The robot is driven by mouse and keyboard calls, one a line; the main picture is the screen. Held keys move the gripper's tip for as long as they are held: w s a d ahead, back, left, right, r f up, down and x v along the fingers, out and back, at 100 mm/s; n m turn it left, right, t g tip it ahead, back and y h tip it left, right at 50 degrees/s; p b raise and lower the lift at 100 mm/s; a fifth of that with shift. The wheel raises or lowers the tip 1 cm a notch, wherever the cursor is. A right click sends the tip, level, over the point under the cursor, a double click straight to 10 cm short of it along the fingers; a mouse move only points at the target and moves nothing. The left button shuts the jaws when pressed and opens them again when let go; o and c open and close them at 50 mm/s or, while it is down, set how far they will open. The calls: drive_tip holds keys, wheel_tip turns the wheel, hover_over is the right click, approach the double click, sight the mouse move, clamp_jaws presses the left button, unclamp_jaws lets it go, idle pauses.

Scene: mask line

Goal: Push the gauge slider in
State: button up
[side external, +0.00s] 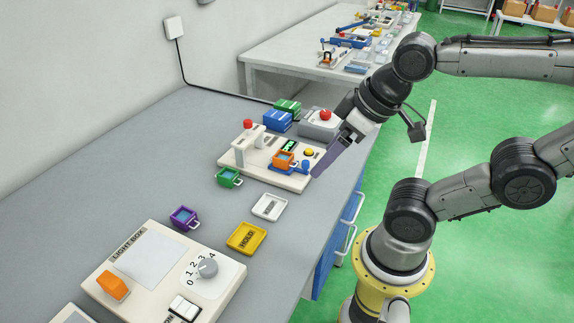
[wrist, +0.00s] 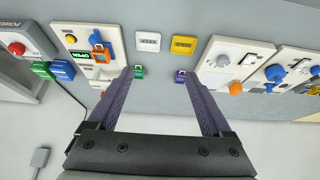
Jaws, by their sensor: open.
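The gauge station is a cream panel (side external: 240,165) with a green-lit display (side external: 289,145), a yellow button (side external: 308,152) and a red-topped part (side external: 247,124). Contact with the slider cannot be told.
A green cup (side external: 229,177), purple cup (side external: 183,217), white tray (side external: 269,206) and yellow HOLD tray (side external: 246,238) lie on the bench. A light box (side external: 150,257) stands in front. A grey box with red button (side external: 322,121) and blue box (side external: 277,121) stand behind the panel.

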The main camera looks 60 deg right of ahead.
drive_tip(key=shift+c, duration=1.1)
drive_tip(key=shift+n, duration=0.6)
drive_tip(key=shift+c, duration=0.5)
drive_tip(key=n+g, duration=0.6)
drive_tip(key=n, duration=0.2)
hover_over(306, 161)
wheel_tip(306, 161, down, 4)
drive_tip(key=f, duration=0.1)
wheel_tip(306, 161, down, 13)
drive_tip(key=shift+a, duration=0.1)
clamp_jaws()
